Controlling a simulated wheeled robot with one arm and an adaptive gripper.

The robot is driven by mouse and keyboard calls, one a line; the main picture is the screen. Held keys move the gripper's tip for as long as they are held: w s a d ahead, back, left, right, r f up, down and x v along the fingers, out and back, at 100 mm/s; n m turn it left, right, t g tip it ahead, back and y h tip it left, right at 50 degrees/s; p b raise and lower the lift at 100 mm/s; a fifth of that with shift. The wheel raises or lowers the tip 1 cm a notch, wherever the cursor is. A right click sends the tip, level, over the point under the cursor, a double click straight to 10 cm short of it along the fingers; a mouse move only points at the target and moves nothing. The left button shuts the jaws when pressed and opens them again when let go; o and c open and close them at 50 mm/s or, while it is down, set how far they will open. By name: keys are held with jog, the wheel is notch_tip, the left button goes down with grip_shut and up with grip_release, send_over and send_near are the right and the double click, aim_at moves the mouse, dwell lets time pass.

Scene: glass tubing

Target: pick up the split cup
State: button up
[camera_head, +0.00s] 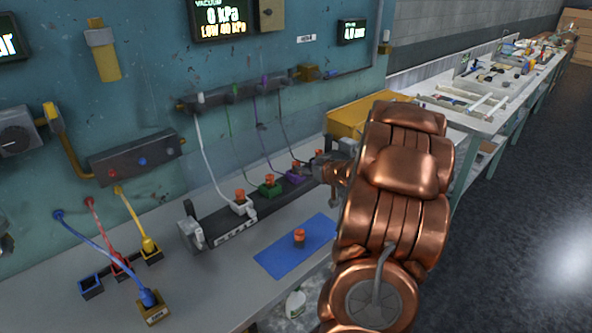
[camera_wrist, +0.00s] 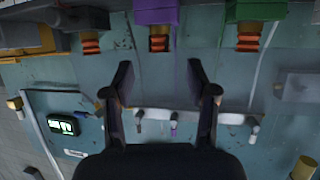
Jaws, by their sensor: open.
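Small orange-red ribbed cups sit in a row of coloured blocks. One is at the white block (camera_head: 240,196), one at the green block (camera_head: 269,180) and one at the purple block (camera_head: 296,168). Another orange cup (camera_head: 299,236) stands alone on a blue mat (camera_head: 282,258). In the wrist view, cups show at the black block (camera_wrist: 91,42), the purple block (camera_wrist: 158,40) and the green block (camera_wrist: 248,38). No split is clear on any cup at this size. My gripper (camera_wrist: 160,72) is open and empty, apart from the cups, with the purple block's cup above the gap between its fingers.
A dark rail (camera_head: 222,222) carries the blocks along the bench. Thin white, green, purple and black tubes hang from a wall manifold (camera_head: 240,92). Yellow, red and blue tubes run to small boxes (camera_head: 150,306) at the left. A yellow bin (camera_head: 358,116) stands behind my arm.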

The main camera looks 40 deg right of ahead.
aim_at(297, 164)
jog(key=shift+p+x, duration=0.3)
jog(key=shift+x, duration=1.3)
jog(key=shift+p+x, duration=0.5)
jog(key=shift+x, duration=1.65)
jog(key=shift+w+r, duration=0.1)
jog(key=shift+r, duration=0.1)
jog(key=c, duration=1.1)
jog(key=shift+o, duration=0.2)
jog(key=shift+r, duration=0.1)
